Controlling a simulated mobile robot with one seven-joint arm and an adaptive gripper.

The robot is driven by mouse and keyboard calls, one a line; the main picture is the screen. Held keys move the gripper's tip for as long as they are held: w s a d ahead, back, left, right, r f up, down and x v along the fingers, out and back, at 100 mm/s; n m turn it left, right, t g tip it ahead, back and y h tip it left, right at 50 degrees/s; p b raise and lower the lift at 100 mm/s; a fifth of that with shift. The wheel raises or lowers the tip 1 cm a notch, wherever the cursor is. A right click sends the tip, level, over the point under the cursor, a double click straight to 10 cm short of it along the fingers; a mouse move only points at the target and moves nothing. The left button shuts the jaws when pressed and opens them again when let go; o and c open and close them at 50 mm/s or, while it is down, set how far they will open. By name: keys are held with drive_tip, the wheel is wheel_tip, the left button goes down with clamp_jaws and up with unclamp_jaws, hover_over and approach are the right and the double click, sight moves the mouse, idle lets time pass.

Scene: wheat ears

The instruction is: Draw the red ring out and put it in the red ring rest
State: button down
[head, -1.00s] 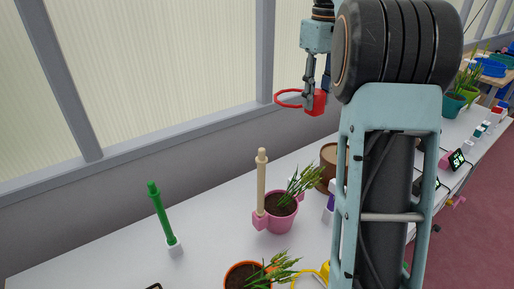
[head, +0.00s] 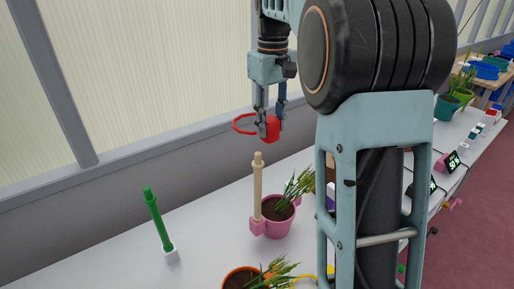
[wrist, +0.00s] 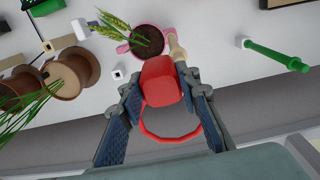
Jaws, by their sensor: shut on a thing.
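My gripper (head: 270,125) is shut on the red ring's block-shaped grip (head: 271,130). The thin red hoop (head: 240,122) sticks out to the left of it in the head view. The ring is held in the air, above and apart from the table. In the wrist view the red block (wrist: 161,82) sits between the fingers, with the hoop (wrist: 165,137) below it. A beige post (head: 257,188) stands beside a pink pot (head: 277,222) with wheat ears, below the gripper. I cannot tell which thing is the red ring rest.
A green rod (head: 157,222) leans in a white base (head: 171,255) at left. An orange pot (head: 238,277) stands at the front. The white table (head: 110,262) is clear at far left.

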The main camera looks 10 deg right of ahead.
sight(257, 153)
drive_tip(key=a+f, duration=0.1)
drive_tip(key=f, duration=0.1)
drive_tip(key=a+f, duration=0.1)
drive_tip(key=a, duration=0.1)
drive_tip(key=shift+f, duration=0.35)
drive_tip(key=shift+a+f+p, duration=0.2)
drive_tip(key=shift+f+p, duration=0.2)
drive_tip(key=shift+f, duration=1.2)
drive_tip(key=c, duration=1.4)
unclamp_jaws()
drive_tip(key=shift+c, duration=0.2)
drive_tip(key=shift+f, duration=0.15)
